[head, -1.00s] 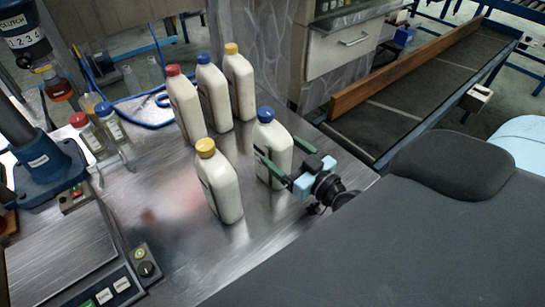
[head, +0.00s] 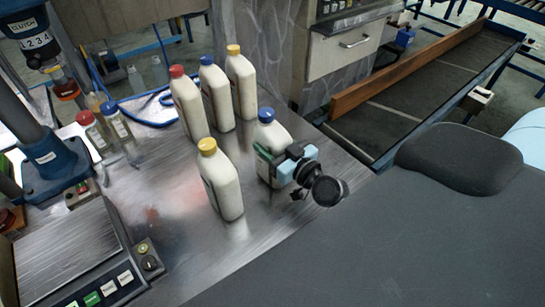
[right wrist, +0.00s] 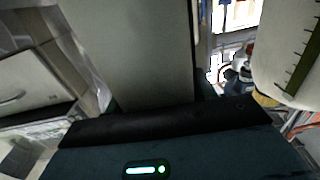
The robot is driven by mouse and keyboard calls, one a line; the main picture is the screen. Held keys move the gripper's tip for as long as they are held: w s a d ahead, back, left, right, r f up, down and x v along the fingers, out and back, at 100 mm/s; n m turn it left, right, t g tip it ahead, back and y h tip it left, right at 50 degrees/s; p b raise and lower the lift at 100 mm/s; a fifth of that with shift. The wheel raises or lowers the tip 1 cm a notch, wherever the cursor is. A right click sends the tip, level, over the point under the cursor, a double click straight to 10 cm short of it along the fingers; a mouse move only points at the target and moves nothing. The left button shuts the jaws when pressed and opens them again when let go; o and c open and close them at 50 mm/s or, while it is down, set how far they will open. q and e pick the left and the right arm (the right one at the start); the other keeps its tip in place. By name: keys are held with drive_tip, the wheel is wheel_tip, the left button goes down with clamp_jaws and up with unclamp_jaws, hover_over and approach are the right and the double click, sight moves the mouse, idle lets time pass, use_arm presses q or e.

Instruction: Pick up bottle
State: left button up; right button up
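Several white bottles with coloured caps stand on the metal table. The nearest blue-capped bottle (head: 272,133) stands upright at the right of the group. In the right wrist view a pale bottle (right wrist: 130,50) fills the upper middle, close to the palm. A yellow-capped bottle (head: 223,183) stands just left of the gripper. My left gripper is not in view.
Behind stand a red-capped bottle (head: 189,105), another blue-capped bottle (head: 216,97) and another yellow-capped bottle (head: 242,85). A scale (head: 70,254) and small oil bottles (head: 95,131) are at the left. The table front (head: 190,260) is clear.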

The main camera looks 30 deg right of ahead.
sight(272, 131)
clamp_jaws()
drive_tip(key=shift+r, duration=0.15)
drive_tip(key=shift+r, duration=0.65)
wheel_tip(272, 131, up, 3)
drive_tip(key=shift+f+p, duration=0.1)
drive_tip(key=shift+p, duration=0.4)
use_arm(q)
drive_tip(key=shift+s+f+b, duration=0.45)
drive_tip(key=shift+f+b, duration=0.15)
drive_tip(key=shift+b, duration=0.35)
use_arm(e)
drive_tip(key=s+a, duration=0.3)
drive_tip(key=s, duration=0.4)
drive_tip(key=s+a, duration=0.4)
drive_tip(key=s, duration=0.3)
drive_tip(key=shift+a+r, duration=0.25)
drive_tip(key=shift+r, duration=0.2)
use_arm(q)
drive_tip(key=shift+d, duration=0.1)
